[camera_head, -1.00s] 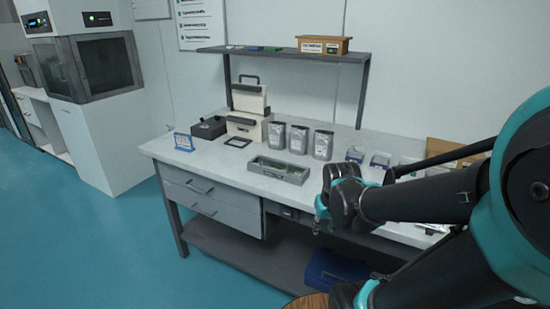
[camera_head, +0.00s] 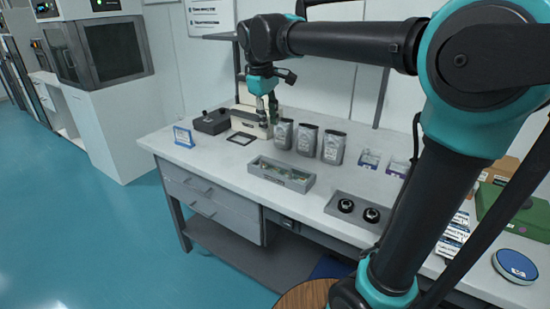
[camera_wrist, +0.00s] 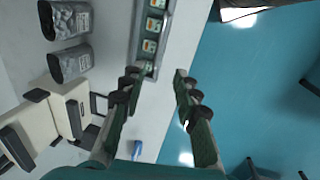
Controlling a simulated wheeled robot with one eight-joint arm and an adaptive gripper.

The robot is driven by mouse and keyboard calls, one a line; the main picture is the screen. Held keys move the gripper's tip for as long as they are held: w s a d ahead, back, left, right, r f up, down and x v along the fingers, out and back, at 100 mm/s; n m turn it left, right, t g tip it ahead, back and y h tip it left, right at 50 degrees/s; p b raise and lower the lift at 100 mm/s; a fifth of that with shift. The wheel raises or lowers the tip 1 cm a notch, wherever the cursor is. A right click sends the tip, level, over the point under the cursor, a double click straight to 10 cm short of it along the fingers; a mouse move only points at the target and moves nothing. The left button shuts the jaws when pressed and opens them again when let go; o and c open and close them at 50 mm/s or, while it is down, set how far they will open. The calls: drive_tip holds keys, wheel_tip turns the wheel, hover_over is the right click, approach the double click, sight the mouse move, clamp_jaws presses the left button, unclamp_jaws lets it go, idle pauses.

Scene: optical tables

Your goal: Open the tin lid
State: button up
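A round, low tin with a blue lid (camera_head: 515,266) and a pale rim lies at the right end of the bench in the head view. The lid is on it. My gripper (camera_head: 268,103) is far to its left, raised in front of the cream case at the back of the bench. In the wrist view my gripper (camera_wrist: 157,86) has its two fingers spread apart with nothing between them. The tin is not in the wrist view.
The bench (camera_head: 225,172) holds silver pouches (camera_head: 307,140), an open grey tray (camera_head: 281,174), a tray with two black round parts (camera_head: 346,206) and a green case (camera_head: 515,210). The cream case (camera_wrist: 65,100) shows in the wrist view. Clear bench lies front left.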

drive_tip(key=f, duration=0.5)
drive_tip(key=w+d+f, duration=0.1)
drive_tip(key=f, duration=0.4)
drive_tip(key=w+f, duration=0.1)
drive_tip(key=f, duration=0.4)
drive_tip(key=shift+w+d, duration=0.2)
drive_tip(key=shift+d, duration=0.1)
drive_tip(key=shift+c, duration=0.5)
clamp_jaws()
